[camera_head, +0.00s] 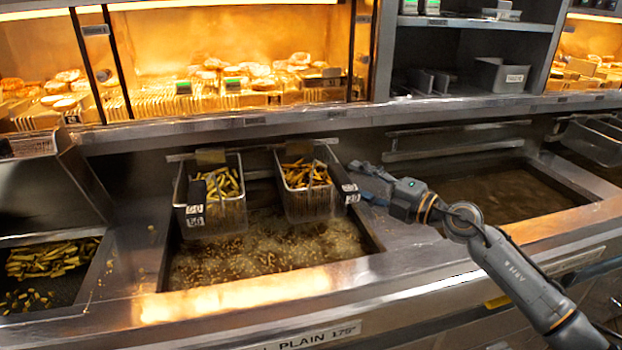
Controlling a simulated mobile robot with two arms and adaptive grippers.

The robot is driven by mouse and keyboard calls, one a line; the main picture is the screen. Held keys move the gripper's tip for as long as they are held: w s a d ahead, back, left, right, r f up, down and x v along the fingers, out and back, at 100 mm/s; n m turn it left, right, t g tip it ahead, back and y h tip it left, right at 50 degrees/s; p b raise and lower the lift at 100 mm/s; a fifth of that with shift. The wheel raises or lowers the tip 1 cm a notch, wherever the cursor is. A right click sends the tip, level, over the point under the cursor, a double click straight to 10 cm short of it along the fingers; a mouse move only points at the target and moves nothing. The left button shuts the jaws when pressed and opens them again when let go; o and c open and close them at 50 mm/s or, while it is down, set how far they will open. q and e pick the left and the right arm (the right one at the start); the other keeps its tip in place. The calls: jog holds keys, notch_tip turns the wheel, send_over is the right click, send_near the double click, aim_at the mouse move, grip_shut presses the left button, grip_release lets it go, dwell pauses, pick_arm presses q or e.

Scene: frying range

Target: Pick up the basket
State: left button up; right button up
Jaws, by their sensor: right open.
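Two wire fry baskets hang side by side at the back of the bubbling oil vat (270,262). The left basket (217,218) and the right basket (308,206) both hold golden fries. Dark handles with white number labels show at their fronts and sides. My right gripper (357,179) is open, at the right side of the right basket, close to its labelled dark handle. The fingers are small and partly merged with the handle, so I cannot tell whether they touch it. My left gripper is out of view.
A second oil vat (505,193) lies to the right, with another basket (597,140) at its far right. A bin of fries (50,262) is at the left. Lit food shelves and a dark shelf unit stand behind. A metal counter edge runs along the front.

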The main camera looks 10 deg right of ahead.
aim_at(345, 170)
jog(key=w+a+p, duration=0.1)
jog(key=w+a+r+p, duration=0.1)
jog(key=shift+w+a+r, duration=0.15)
jog(key=shift+a+r, duration=0.15)
jog(key=shift+w+a+f, duration=0.2)
jog(key=shift+w+a, duration=0.15)
jog(key=shift+w, duration=0.1)
jog(key=shift+w+a+f, duration=0.15)
jog(key=shift+w+a, duration=0.15)
jog(key=shift+w, duration=0.15)
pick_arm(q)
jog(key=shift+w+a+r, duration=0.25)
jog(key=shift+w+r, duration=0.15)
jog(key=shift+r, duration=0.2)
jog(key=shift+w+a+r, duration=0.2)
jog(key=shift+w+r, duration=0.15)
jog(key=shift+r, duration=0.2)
pick_arm(e)
jog(key=shift+d, duration=0.1)
jog(key=shift+s, duration=0.1)
grip_shut()
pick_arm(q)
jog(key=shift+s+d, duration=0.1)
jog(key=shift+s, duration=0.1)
pick_arm(e)
jog(key=shift+r, duration=0.15)
